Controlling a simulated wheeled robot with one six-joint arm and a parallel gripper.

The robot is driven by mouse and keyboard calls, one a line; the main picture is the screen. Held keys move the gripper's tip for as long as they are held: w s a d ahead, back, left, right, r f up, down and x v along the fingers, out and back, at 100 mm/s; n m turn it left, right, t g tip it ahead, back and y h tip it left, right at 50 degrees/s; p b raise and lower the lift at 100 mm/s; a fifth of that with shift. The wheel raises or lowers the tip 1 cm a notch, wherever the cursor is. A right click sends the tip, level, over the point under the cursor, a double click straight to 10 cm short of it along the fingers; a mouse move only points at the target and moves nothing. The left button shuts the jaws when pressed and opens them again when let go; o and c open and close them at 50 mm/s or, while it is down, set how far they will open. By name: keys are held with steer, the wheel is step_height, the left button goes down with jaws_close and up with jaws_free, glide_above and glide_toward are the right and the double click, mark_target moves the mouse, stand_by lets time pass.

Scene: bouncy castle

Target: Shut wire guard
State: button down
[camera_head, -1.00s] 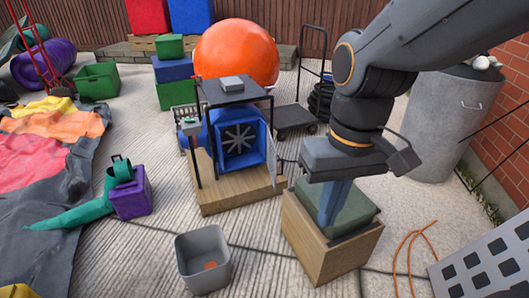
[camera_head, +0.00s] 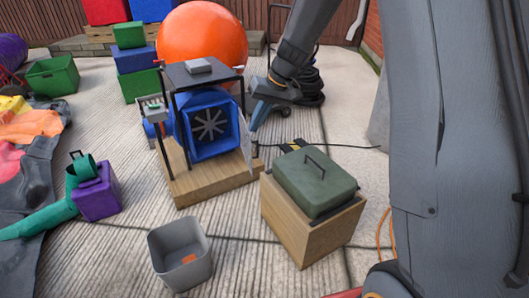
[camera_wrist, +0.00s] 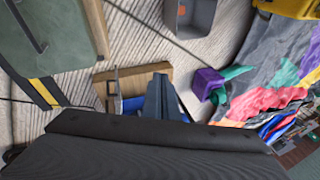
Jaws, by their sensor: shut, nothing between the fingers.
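The blue blower (camera_head: 190,128) stands on a wooden base (camera_head: 210,187) under a dark metal frame, its square mouth and grey fan uncovered. The wire guard (camera_head: 247,142) appears as a thin pale panel, swung open at the mouth's right edge and seen nearly edge-on. My gripper (camera_head: 256,118) is shut and empty, just right of the guard; I cannot tell if they touch. In the wrist view, my gripper (camera_wrist: 162,88) is beside the wooden base (camera_wrist: 150,74), and a thin pale panel (camera_wrist: 117,88), likely the guard, stands near it. The blower is mostly hidden there.
A wooden box with a green lidded case (camera_head: 315,183) stands right of the blower, close to my arm. A grey bin (camera_head: 180,254) is in front, a purple box (camera_head: 96,193) to the left. An orange ball (camera_head: 203,45) is behind. A cable crosses the ground.

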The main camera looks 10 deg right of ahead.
steer(key=w+d+f+m+t+b, duration=0.1)
steer(key=w+d+f+t+b, duration=0.25)
steer(key=w+d+f, duration=1.4)
steer(key=w+a+f+b, duration=0.4)
steer(key=w+a+f, duration=0.1)
steer(key=a+f, duration=0.4)
steer(key=shift+w+a+f+y, duration=0.3)
steer(key=shift+a+f, duration=0.1)
steer(key=shift+f, duration=0.25)
steer(key=shift+s+m, duration=0.1)
steer(key=shift+m, duration=0.2)
